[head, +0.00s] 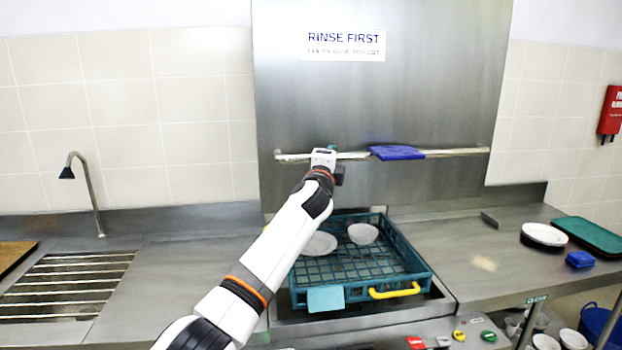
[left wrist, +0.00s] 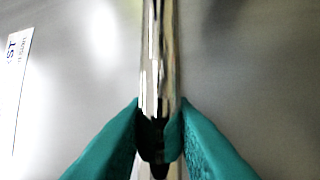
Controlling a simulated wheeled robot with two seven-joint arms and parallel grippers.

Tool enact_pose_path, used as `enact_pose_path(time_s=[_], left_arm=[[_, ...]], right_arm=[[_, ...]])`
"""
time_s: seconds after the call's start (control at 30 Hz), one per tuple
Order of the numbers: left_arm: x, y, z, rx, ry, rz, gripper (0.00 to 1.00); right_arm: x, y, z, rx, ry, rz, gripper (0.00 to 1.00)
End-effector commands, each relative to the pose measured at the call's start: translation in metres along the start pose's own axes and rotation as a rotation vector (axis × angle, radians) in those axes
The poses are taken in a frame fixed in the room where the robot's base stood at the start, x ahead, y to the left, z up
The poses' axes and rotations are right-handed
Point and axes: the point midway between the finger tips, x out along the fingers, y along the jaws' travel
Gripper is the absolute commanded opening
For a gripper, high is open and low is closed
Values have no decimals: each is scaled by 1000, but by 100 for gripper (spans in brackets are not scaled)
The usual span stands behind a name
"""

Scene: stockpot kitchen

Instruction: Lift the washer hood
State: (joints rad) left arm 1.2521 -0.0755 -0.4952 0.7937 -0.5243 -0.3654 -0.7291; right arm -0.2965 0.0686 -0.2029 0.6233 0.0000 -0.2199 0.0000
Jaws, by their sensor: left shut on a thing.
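The washer hood (head: 420,95) is a big steel panel with a "RINSE FIRST" sign, standing above the machine opening. A long horizontal bar handle (head: 455,152) runs across its lower part. My left gripper (head: 332,152) is at the left half of this bar. In the left wrist view the teal fingers (left wrist: 158,135) are shut on the bar handle (left wrist: 160,60), one on each side. The hood's face (left wrist: 240,60) fills the background there. The fingertips are mostly hidden in the head view. My right gripper is in neither view.
A blue cloth (head: 396,153) hangs on the bar right of my gripper. Below the hood sits a teal rack (head: 410,262) with a plate (head: 318,243) and a bowl (head: 363,233). A tap (head: 90,190) stands at left. Plates (head: 544,234) and a green tray (head: 592,236) lie at right.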

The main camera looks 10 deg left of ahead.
Motion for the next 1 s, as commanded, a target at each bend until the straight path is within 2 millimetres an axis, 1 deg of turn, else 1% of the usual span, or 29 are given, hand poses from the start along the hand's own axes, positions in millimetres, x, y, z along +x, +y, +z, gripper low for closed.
enact_pose_path(time_s=[0.03, 0.13, 0.3, 0.63, 0.67, 0.7, 0.77, 1.0], left_arm=[[3, 10, 1, -1, 4, -1, 0], [5, 18, 4, 0, 6, -3, 0], [6, 22, 7, 0, 7, -4, 0], [6, 26, 6, 1, 6, 1, 0], [6, 26, 6, 1, 6, 2, 26], [6, 26, 6, 1, 6, 2, 33], [6, 26, 6, 1, 6, 2, 43], [6, 23, 7, 0, 5, -2, 43]], right_arm=[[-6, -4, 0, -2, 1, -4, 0], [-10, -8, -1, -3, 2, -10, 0], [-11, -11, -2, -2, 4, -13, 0], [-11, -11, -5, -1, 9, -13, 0], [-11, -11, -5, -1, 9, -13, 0], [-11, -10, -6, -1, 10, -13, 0], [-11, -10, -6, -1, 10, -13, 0], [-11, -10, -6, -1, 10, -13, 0]])
